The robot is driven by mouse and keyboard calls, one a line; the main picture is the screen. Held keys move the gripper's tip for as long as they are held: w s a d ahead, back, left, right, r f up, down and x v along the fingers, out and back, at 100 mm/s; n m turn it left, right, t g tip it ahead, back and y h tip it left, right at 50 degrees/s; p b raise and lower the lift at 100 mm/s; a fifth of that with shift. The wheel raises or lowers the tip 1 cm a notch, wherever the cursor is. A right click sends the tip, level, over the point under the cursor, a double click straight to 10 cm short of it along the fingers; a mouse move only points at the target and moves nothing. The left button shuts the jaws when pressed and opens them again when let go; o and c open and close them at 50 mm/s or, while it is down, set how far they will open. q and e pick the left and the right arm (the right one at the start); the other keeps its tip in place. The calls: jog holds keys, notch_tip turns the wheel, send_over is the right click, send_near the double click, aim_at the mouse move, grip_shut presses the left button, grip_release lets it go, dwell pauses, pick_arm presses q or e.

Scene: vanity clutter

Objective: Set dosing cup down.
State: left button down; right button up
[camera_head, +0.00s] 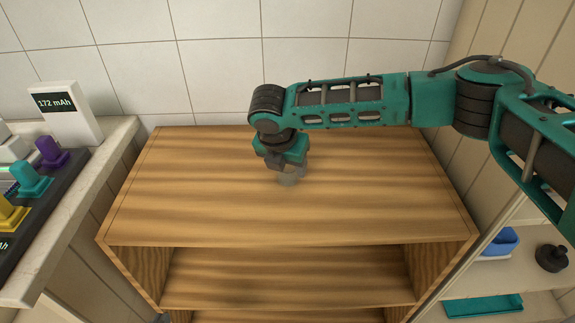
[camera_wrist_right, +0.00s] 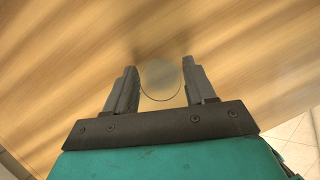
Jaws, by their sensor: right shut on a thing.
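The dosing cup (camera_head: 288,180) is a small, clear, see-through cup at the top of the wooden shelf unit (camera_head: 200,210). My right gripper (camera_head: 290,170) points down over the unit's top and is shut on the cup. In the right wrist view the cup (camera_wrist_right: 160,80) shows as a faint round shape between the two fingers of my right gripper (camera_wrist_right: 158,88). I cannot tell whether the cup's base touches the wood. My left gripper is not in view.
The wooden top around the cup is clear. At left, a counter (camera_head: 115,150) holds a display reading 172 mAh (camera_head: 65,110) and a dark rack with purple (camera_head: 50,152), teal (camera_head: 30,178) and yellow pieces. At right, low shelves hold a blue object (camera_head: 500,242) and a black object (camera_head: 552,257).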

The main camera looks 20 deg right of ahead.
jog(key=o, duration=1)
jog(key=shift+o, duration=0.2)
